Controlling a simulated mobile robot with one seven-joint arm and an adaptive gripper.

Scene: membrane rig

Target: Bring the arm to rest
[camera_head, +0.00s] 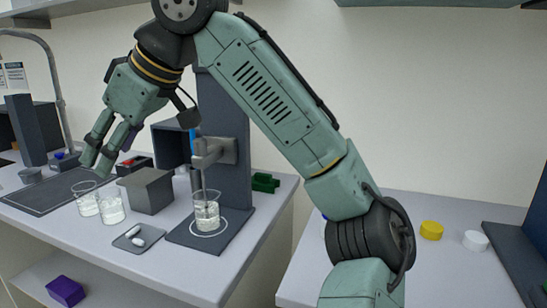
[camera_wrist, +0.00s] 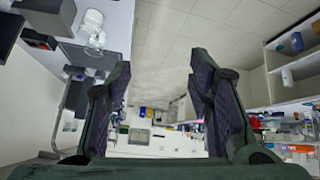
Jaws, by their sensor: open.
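My arm reaches from the lower right up and over to the left in the head view. My gripper (camera_head: 98,162) hangs at the arm's end, tilted down to the left, above and behind the leftmost glass beaker (camera_head: 86,204). The wrist view shows its two dark fingers (camera_wrist: 155,80) spread apart with nothing between them. I cannot tell from the head view how far the fingertips are from the beaker's rim.
A second beaker (camera_head: 111,208) stands beside the first, near a grey box (camera_head: 148,190). A third beaker (camera_head: 206,214) stands on the base of a dark stirrer stand (camera_head: 230,150). A small tray (camera_head: 139,236) lies in front. A yellow cap (camera_head: 431,230) is on the right bench.

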